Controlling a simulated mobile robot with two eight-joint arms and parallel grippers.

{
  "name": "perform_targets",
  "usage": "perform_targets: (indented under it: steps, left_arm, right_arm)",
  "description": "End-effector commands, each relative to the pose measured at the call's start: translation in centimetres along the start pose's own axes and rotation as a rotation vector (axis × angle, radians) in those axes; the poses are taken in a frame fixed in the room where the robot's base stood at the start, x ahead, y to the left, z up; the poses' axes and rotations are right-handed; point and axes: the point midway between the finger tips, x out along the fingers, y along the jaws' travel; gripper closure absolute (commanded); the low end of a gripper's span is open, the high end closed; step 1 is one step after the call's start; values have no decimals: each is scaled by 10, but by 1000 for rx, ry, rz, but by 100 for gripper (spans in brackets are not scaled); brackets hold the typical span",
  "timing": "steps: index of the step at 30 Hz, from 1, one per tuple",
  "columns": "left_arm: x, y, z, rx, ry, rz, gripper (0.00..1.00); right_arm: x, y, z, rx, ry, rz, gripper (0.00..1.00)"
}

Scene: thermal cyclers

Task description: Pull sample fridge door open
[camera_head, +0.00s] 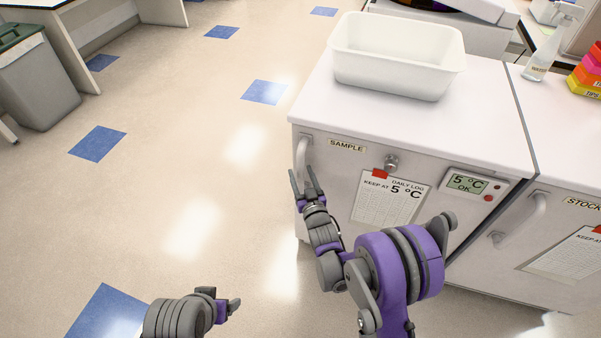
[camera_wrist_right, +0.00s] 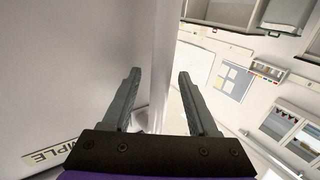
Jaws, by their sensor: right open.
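The sample fridge (camera_head: 330,172) is a white under-counter unit with a "SAMPLE" label at its top left. Its door looks shut. The door handle (camera_head: 301,158) is a pale upright bar near the door's left edge, partly hidden by my right gripper. My right gripper (camera_head: 303,182) is open at the handle. In the right wrist view, a pale upright bar (camera_wrist_right: 164,65), which looks like the handle, stands between the two spread fingers of the gripper (camera_wrist_right: 162,92); I cannot tell if they touch it. My left gripper (camera_head: 228,305) is low in the head view, away from the fridge.
A white tub (camera_head: 397,62) stands on the fridge top. The door carries a log sheet (camera_head: 389,203), a lock (camera_head: 391,163) and a temperature display (camera_head: 468,183). The stock fridge (camera_head: 560,225) adjoins on the right. The floor (camera_head: 200,165) to the left is clear; a grey bin (camera_head: 38,80) stands far left.

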Motion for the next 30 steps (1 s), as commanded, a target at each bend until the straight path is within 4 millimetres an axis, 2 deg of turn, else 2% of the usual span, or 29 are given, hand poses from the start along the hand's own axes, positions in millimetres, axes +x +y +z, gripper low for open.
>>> perform_targets:
  steps: [3, 12, 22, 30]
  left_arm:
    - [0, 0, 0, 0, 0, 0, 26]
    - [0, 0, 0, 0, 0, 0, 26]
    - [0, 0, 0, 0, 0, 0, 26]
    - [0, 0, 0, 0, 0, 0, 26]
  right_arm:
    - [8, 0, 0, 0, 0, 0, 41]
    - [10, 0, 0, 0, 0, 0, 41]
    - [9, 0, 0, 0, 0, 0, 100]
    - [9, 0, 0, 0, -1, 0, 100]
